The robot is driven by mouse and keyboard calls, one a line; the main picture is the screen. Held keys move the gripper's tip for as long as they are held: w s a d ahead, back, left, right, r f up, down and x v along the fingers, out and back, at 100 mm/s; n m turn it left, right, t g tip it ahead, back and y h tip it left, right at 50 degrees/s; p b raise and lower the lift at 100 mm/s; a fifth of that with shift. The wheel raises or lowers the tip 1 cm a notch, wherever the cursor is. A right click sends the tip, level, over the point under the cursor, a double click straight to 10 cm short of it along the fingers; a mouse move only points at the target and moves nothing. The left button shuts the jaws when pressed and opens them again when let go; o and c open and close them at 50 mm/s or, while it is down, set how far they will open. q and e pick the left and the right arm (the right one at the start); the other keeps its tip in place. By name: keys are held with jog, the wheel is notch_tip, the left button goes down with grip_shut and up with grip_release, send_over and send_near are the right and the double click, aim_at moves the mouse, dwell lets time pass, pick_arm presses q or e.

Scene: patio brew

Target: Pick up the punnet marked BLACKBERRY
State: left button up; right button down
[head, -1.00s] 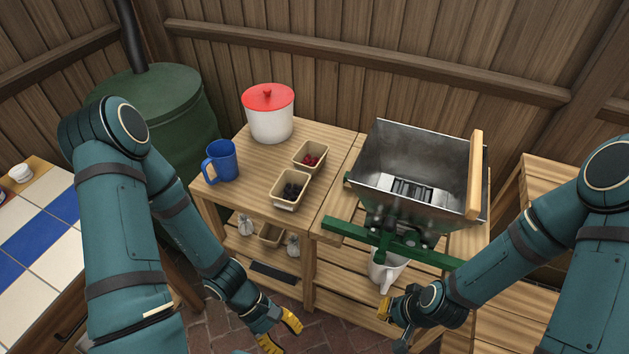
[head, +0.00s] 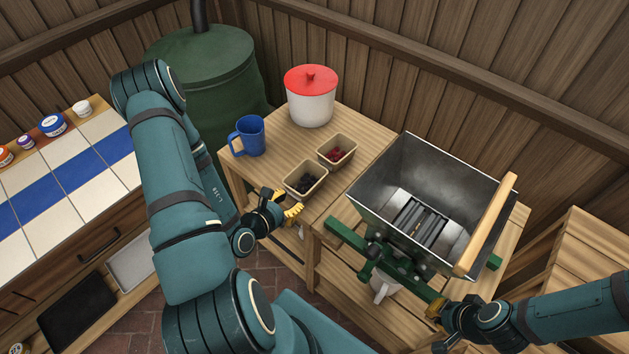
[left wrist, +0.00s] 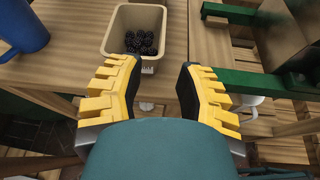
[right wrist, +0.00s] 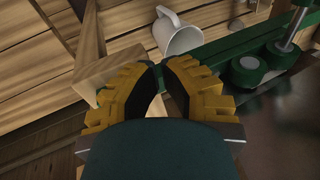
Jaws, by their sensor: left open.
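A tan punnet of dark berries (head: 305,180) stands upright near the front edge of the wooden table. In the left wrist view the punnet (left wrist: 118,38) is just beyond my fingertips; a small label shows on its front, too small to read. A second punnet, with red berries (head: 337,151), stands behind it to the right. My left gripper (head: 291,206) is open and empty, in front of the dark-berry punnet and apart from it. My right gripper (right wrist: 158,68) is low by the green bar of the crusher; its fingertips are close together, with nothing clearly held.
A blue mug (head: 250,137) stands left of the punnets, and a white pot with a red lid (head: 310,95) behind them. A metal hopper (head: 425,205) on a green frame stands right. A white mug (right wrist: 177,35) is below it. A tiled counter (head: 60,190) is at left.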

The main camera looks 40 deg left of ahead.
aim_at(316, 184)
pick_arm(q)
jog(key=x, duration=0.7)
jog(key=shift+w+f+b, duration=0.15)
jog(key=shift+w+b, duration=0.05)
jog(key=shift+b, duration=0.2)
jog(key=b+x, duration=0.1)
jog(key=x, duration=0.3)
jog(key=shift+w+d+f, duration=0.1)
jog(key=shift+w+d, duration=0.05)
jog(key=shift+w, duration=0.5)
jog(key=shift+o, duration=0.3)
grip_shut()
